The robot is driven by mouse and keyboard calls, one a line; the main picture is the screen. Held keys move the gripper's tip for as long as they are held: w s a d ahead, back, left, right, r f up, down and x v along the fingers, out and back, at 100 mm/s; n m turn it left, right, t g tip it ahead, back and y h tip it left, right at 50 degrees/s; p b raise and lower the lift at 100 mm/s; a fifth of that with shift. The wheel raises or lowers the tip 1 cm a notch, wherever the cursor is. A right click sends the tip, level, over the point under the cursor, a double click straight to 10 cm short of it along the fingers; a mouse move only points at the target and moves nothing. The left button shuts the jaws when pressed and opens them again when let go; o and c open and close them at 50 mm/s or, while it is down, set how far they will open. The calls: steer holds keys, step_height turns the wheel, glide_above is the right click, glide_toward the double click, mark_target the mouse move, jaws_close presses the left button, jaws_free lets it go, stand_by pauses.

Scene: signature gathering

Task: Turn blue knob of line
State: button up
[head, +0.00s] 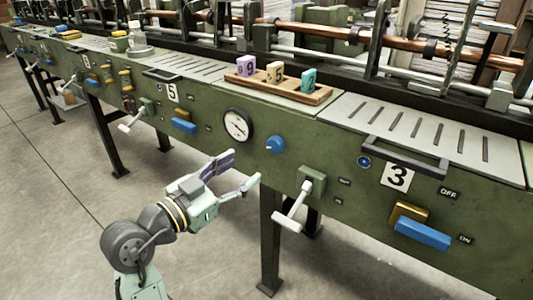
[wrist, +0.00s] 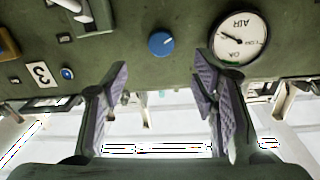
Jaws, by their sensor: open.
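The blue knob (head: 275,145) sits on the green front panel of the machine line, just right of the white dial gauge (head: 238,124). In the wrist view the blue knob (wrist: 161,43) shows upside down near the top middle, with a pale pointer mark, and the gauge (wrist: 239,38) lies to its right. My gripper (head: 241,172) is open and empty, a short way in front of the panel and below and left of the knob in the head view. In the wrist view its two fingers (wrist: 164,88) stand apart, below the knob, not touching it.
A white lever handle (head: 294,207) juts out right of the knob. A blue switch (head: 422,233) sits by the number 3 plate (head: 397,177). A wooden tray (head: 298,97) holds coloured number blocks on the ledge above. A table leg (head: 270,245) stands below.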

mark_target(273, 148)
steer(key=p+x, duration=0.2)
steer(key=x, duration=0.7)
steer(key=shift+w+d, duration=0.25)
steer(key=shift+w, duration=0.05)
steer(key=shift+c, duration=0.6)
steer(key=c, duration=1)
